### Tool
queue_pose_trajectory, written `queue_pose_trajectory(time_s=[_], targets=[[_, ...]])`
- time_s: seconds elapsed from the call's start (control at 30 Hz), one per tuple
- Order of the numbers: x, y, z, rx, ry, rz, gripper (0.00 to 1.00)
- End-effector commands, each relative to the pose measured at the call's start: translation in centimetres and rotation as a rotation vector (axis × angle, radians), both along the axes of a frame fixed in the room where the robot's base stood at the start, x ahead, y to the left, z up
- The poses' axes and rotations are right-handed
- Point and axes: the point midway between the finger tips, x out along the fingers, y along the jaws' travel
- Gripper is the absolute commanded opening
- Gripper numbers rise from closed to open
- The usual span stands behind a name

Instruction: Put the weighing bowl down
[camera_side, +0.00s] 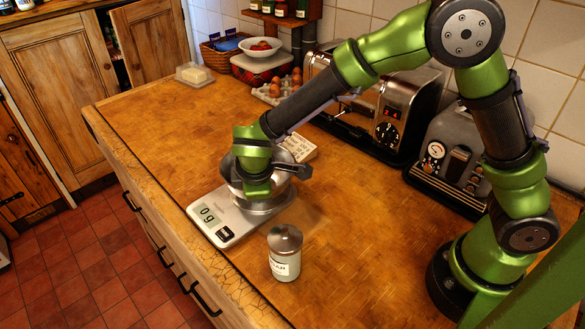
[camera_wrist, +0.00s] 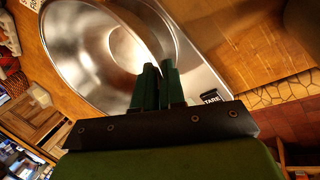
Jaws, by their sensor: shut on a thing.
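The weighing bowl (camera_side: 234,179) is a shiny steel bowl over the kitchen scale (camera_side: 216,226), whose display reads 0 g. My gripper (camera_side: 287,170) is at the bowl's rim, partly hidden by my own wrist in the side view. In the wrist view the bowl (camera_wrist: 95,55) fills the upper left, and my gripper's fingers (camera_wrist: 158,88) are shut on its near wall. The scale (camera_wrist: 205,75) shows beside the bowl, with its TARE button. I cannot tell whether the bowl touches the scale.
A lidded jar (camera_side: 285,255) stands just right of the scale, near the counter's front edge. A small card or box (camera_side: 300,148) lies behind the bowl. A toaster (camera_side: 385,115) and an espresso machine (camera_side: 450,160) line the wall. The wooden counter (camera_side: 350,220) is clear to the right.

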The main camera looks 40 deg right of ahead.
Motion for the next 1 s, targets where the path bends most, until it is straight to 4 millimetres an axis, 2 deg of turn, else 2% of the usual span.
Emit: queue_pose_trajectory(time_s=[0.3,0.33,0.5,0.8,0.87,1.0], targets=[[0.0,0.0,-0.2,-0.001,-0.002,0.001,0.0],[0.0,0.0,-0.3,0.0,-0.001,0.001,0.13],[0.0,0.0,-0.2,0.0,-0.001,0.0,0.35],[0.0,0.0,0.1,0.001,-0.003,0.0,0.35],[-0.1,0.1,0.5,0.001,-0.003,0.0,0.35],[-0.7,0.6,2.6,0.003,-0.006,0.0,0.35]])
